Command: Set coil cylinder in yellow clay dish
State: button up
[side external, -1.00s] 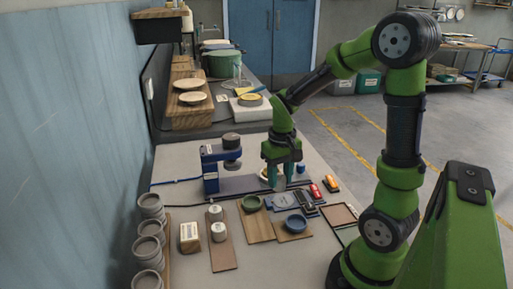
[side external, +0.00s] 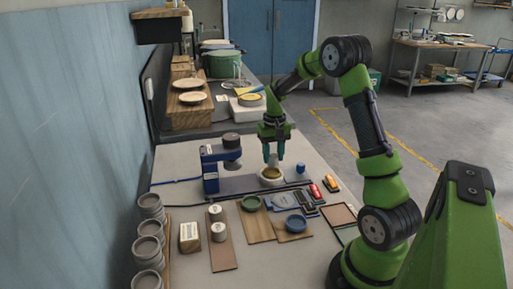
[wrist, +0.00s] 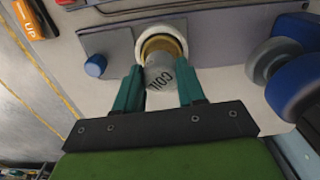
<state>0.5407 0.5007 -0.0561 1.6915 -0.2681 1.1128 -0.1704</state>
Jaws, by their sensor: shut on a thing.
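My gripper (side external: 273,159) is shut on the coil cylinder, a pale grey cylinder (wrist: 160,77) with "COIL" printed on its side, seen between the teal fingers in the wrist view. The yellow clay dish (side external: 262,178) is a round pale-rimmed dish with a yellow inside, on the bench below my fingers. In the wrist view, the cylinder's far end overlaps the dish's yellow ring (wrist: 164,40) and hides part of it. I cannot tell whether the cylinder touches the dish floor.
A blue press stand (side external: 210,172) is left of the dish; its blue parts show at right in the wrist view (wrist: 295,85). A small blue knob (side external: 300,168) is to the right. Green (side external: 251,203) and blue (side external: 296,224) dishes sit on boards in front.

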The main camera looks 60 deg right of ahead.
aim_at(272, 163)
jog(key=shift+w+d+f, duration=0.1)
jog(key=shift+w+d, duration=0.05)
jog(key=shift+w, duration=0.1)
jog(key=shift+f, duration=1.7)
jog(key=shift+f, duration=0.25)
jog(key=o, duration=1.1)
